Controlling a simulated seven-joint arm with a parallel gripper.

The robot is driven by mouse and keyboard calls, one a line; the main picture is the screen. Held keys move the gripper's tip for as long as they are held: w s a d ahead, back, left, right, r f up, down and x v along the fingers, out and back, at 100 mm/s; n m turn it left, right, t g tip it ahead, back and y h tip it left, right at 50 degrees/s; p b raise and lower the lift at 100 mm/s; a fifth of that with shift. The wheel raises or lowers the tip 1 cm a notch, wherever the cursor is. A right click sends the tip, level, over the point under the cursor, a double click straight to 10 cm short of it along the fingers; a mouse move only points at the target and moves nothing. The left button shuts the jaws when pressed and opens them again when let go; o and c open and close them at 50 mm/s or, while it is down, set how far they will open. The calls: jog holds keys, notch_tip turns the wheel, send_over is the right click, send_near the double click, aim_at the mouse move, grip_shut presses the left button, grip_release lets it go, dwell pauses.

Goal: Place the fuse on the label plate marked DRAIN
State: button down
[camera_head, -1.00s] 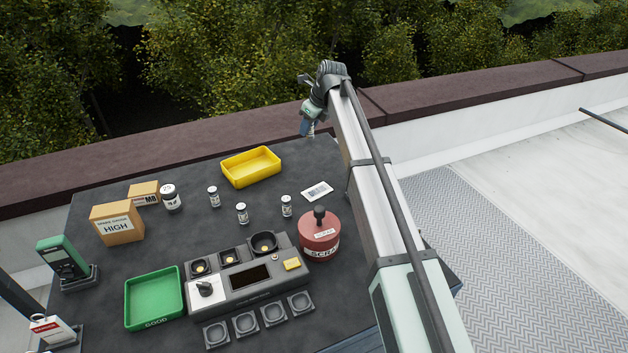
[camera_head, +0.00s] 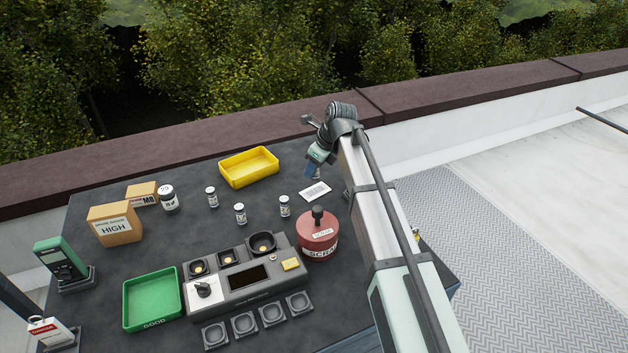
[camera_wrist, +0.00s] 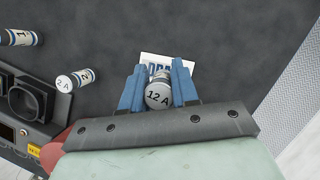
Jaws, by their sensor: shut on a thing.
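My gripper (camera_wrist: 158,90) is shut on a white and blue fuse (camera_wrist: 158,97) marked 12 A, held between its blue fingers. In the head view my gripper (camera_head: 314,170) hangs just behind the label plate (camera_head: 315,192), and the held fuse is hard to make out there. In the wrist view the white label plate (camera_wrist: 187,62) lies beyond the fuse, partly covered by the fuse and fingers, with only part of its blue lettering showing. I cannot tell whether the fuse touches the plate.
Several loose fuses stand on the dark table, the nearest (camera_head: 284,206) left of the plate. A red scrap pot (camera_head: 318,245) stands in front of the plate. A yellow tray (camera_head: 249,168), green tray (camera_head: 152,300) and tester (camera_head: 245,280) are farther left.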

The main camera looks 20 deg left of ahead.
aim_at(314, 179)
jog(key=shift+f, duration=2.25)
jog(key=shift+f, duration=0.15)
jog(key=c, duration=0.8)
grip_release()
jog(key=shift+c, duration=0.2)
jog(key=v, duration=1.2)
jog(key=shift+a, duration=0.1)
